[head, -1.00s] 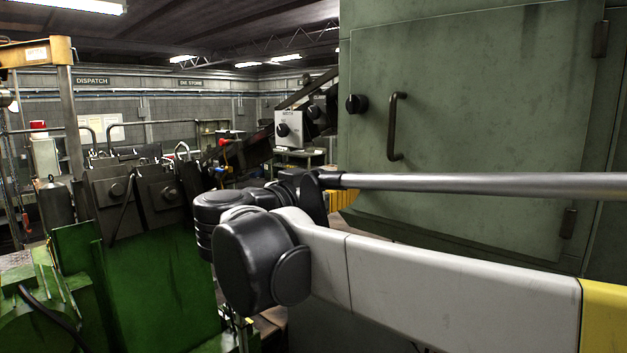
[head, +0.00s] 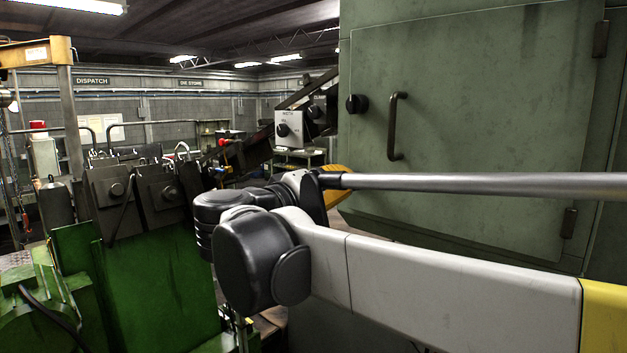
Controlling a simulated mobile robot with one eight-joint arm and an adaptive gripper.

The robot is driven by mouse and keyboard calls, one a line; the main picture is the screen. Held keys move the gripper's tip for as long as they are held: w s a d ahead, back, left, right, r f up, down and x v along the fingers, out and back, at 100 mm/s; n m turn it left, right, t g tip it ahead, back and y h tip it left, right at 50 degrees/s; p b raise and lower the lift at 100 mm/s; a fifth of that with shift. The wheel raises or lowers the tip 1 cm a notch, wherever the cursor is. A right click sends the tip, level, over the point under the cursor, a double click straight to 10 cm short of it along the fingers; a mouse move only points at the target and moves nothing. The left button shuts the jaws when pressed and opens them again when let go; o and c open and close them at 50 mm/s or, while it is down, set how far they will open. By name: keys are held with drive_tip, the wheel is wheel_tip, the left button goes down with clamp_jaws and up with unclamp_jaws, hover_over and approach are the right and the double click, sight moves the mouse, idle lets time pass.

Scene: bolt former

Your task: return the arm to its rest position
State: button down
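My arm (head: 430,270) crosses the lower right of the head view. Its white link runs in from the right edge, where it has a yellow section, to a large black joint (head: 255,262) near the middle. Further black and white parts of the arm lie behind this joint, close to a grey metal bar (head: 480,185). A yellow-orange piece (head: 337,178) shows just behind the bar's left end; I cannot tell what it belongs to. My gripper cannot be seen, so its state and anything in it are hidden.
A large green-grey cabinet (head: 470,70) with a dark handle (head: 395,126) fills the right, behind the arm. A green machine (head: 150,285) with dark tooling blocks (head: 118,192) stands at the left, close to the black joint. A control box (head: 290,128) with knobs is beyond.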

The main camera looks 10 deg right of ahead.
drive_tip(key=c, duration=1.4)
unclamp_jaws()
drive_tip(key=o, duration=0.5)
drive_tip(key=shift+w+d, duration=0.1)
drive_tip(key=shift+d, duration=0.15)
drive_tip(key=shift+o, duration=0.2)
drive_tip(key=shift+a, duration=0.1)
drive_tip(key=v, duration=0.8)
